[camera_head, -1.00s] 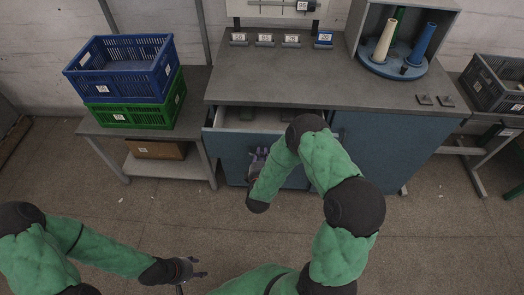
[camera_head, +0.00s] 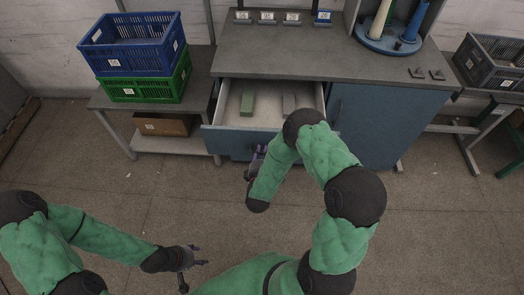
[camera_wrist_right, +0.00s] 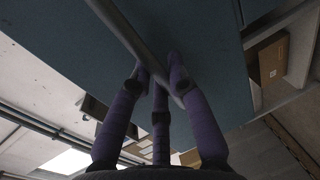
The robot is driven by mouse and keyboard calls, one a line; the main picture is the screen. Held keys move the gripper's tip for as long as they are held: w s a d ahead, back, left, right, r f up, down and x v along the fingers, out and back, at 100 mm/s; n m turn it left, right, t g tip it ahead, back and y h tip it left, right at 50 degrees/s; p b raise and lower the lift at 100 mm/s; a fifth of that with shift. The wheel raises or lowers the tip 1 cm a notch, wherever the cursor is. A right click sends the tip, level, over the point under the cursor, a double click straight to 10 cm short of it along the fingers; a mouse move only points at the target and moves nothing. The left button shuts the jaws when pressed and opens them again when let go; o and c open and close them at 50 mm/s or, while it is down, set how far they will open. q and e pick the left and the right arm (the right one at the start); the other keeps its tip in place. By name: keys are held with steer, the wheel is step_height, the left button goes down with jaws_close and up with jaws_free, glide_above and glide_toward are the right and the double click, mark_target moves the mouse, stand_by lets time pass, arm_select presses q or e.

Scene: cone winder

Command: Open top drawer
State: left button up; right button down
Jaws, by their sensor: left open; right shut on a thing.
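The top drawer (camera_head: 222,139) of the blue cabinet stands pulled out, and its light interior shows. A green block (camera_head: 247,103) and a grey block (camera_head: 289,103) lie inside it. My right gripper (camera_head: 259,156) is at the drawer's front, partly hidden by my own arm. In the right wrist view its purple fingers (camera_wrist_right: 160,88) are closed around the grey bar handle (camera_wrist_right: 128,36) on the blue front. My left gripper (camera_head: 195,262) is open and empty, low over the floor, away from the cabinet.
A blue crate (camera_head: 130,62) on a green crate (camera_head: 182,82) stands on a side table at left, with a cardboard box (camera_head: 162,124) below. A blue round stand (camera_head: 372,44) is on the worktop (camera_head: 300,62). The floor in front is clear.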

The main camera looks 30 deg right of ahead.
steer(key=c, duration=1.2)
jaws_free()
steer(key=shift+o, duration=0.2)
steer(key=v, duration=1.2)
steer(key=shift+f, duration=0.15)
